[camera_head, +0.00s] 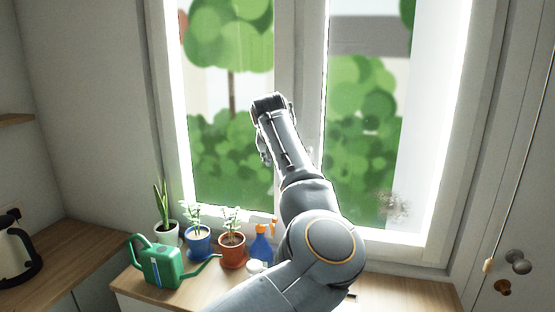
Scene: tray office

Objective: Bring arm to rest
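One grey arm of mine rises from the bottom of the head view, bends at a large round joint and reaches up in front of the window. It comes in from the lower left, so I take it as my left arm. What seems to be its gripper (264,148) shows as a small part beside the upper link, mostly hidden by that link. I cannot tell whether it is open or shut, and I see nothing held. My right arm and gripper are not in view.
Below the window (300,150), a wooden counter (190,292) holds a green watering can (158,265), several potted plants (199,243) and a blue spray bottle (261,247), close left of my arm. A kettle (15,255) stands far left. A cabinet knob (515,257) is at right.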

